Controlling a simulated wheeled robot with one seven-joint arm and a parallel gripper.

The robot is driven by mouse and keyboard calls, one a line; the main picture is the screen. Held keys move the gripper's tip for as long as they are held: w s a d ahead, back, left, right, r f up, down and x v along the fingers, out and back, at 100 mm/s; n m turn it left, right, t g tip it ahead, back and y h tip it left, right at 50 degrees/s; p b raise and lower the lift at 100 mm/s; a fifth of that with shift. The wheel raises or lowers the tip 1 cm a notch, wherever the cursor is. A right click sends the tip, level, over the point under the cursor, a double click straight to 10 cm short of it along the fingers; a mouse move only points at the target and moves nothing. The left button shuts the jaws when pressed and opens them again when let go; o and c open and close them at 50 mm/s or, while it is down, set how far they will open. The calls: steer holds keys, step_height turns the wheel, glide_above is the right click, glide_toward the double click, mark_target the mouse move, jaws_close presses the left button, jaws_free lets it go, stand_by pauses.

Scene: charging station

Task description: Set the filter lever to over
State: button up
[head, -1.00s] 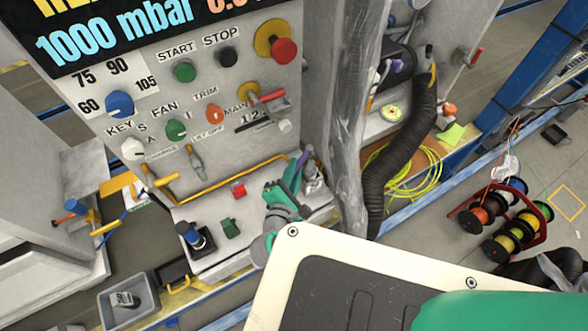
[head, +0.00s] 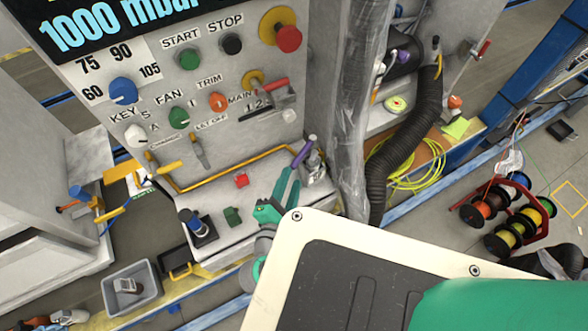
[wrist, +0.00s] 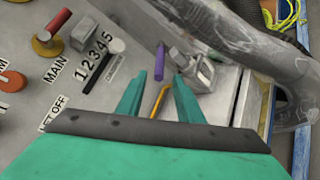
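A lever with a purple handle (head: 302,152) stands on a metal fitting (head: 315,168) at the right end of the machine's ledge. No filter label or "over" mark is readable, so I cannot confirm it is the filter lever. In the wrist view the purple handle (wrist: 159,62) stands nearly upright, just beyond and between my fingertips. My gripper (head: 290,176) is at the ledge, just below and left of the handle. In the wrist view my gripper (wrist: 158,77) has its two green fingers apart with nothing held. The fingers look clear of the handle, though depth is hard to judge.
A yellow rail (head: 225,172) runs along the ledge behind a red button (head: 241,180). A plastic-wrapped grey column (head: 350,120) and black hose (head: 405,135) stand close to the right. The red-handled main switch (head: 268,85) is on the panel above.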

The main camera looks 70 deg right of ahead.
steer(key=shift+v, duration=0.95)
steer(key=shift+w, duration=0.15)
jaws_close()
steer(key=w+r+m+g, duration=0.3)
steer(key=w+m+g, duration=0.7)
steer(key=m, duration=0.9)
steer(key=t, duration=0.2)
glide_toward(303, 153)
steer(key=shift+w+d, duration=0.1)
steer(key=shift+d, duration=1.8)
